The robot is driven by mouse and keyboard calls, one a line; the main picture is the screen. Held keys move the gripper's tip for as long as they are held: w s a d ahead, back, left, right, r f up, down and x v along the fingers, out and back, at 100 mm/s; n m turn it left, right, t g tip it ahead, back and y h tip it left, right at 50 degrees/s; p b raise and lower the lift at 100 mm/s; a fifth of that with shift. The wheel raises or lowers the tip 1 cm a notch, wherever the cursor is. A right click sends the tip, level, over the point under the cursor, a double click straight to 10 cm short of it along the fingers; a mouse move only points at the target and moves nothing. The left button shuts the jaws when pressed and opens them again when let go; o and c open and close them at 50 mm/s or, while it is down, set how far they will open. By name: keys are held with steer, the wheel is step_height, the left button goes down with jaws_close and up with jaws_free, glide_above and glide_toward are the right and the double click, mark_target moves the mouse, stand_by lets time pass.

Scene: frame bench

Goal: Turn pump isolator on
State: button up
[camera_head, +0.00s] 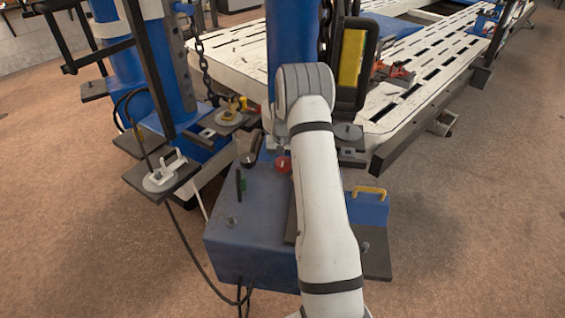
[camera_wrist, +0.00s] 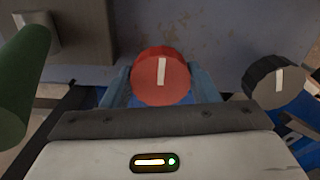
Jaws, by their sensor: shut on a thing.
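A round red knob (camera_wrist: 161,76) with a white pointer mark is in the middle of the wrist view. Its mark stands almost upright in that picture. My gripper (camera_wrist: 160,88) has one blue-grey finger on each side of the knob and is shut on it. In the head view the red knob (camera_head: 283,164) shows on the blue pump box (camera_head: 250,245), just left of my arm. The gripper itself is mostly hidden there by my arm. No label on the knob is readable.
A black knob (camera_wrist: 276,82) with a white mark sits close to the right of the red one in the wrist view. A green cylinder (camera_wrist: 22,75) stands close on the left. A blue column and a white slotted bench (camera_head: 440,65) are behind.

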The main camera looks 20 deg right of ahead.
mark_target(283, 162)
stand_by(0.3)
steer(key=o, duration=1)
steer(key=shift+r, duration=0.15)
step_height(283, 162, up, 8)
steer(key=shift+f+p, duration=0.25)
steer(key=shift+p, duration=0.05)
